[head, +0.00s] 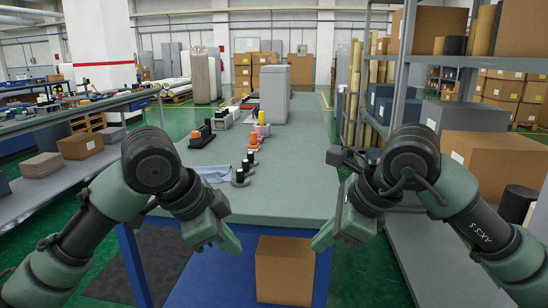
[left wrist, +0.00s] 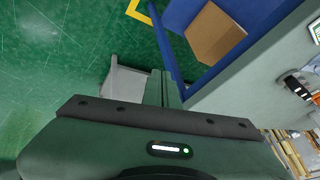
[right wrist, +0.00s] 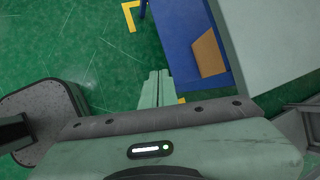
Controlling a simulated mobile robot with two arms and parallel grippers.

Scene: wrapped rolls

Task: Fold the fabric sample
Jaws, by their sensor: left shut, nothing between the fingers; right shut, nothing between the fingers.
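A light blue fabric sample (head: 210,173) lies on the grey-green tabletop (head: 290,165), left of its middle, beside dark spools. Its far side is partly hard to make out, and my left arm is close in front of it. My left gripper (head: 230,244) is shut and empty, at the table's front edge, nearer than the fabric. It also shows in the left wrist view (left wrist: 163,88). My right gripper (head: 322,240) is shut and empty at the front edge, to the right; its closed fingers show in the right wrist view (right wrist: 157,88). Neither gripper touches the fabric.
Several spools (head: 253,140) stand in a row along the table's left half. A tall grey box (head: 274,92) stands at the far end. A cardboard box (head: 284,270) sits under the table. Shelves (head: 440,220) stand at the right.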

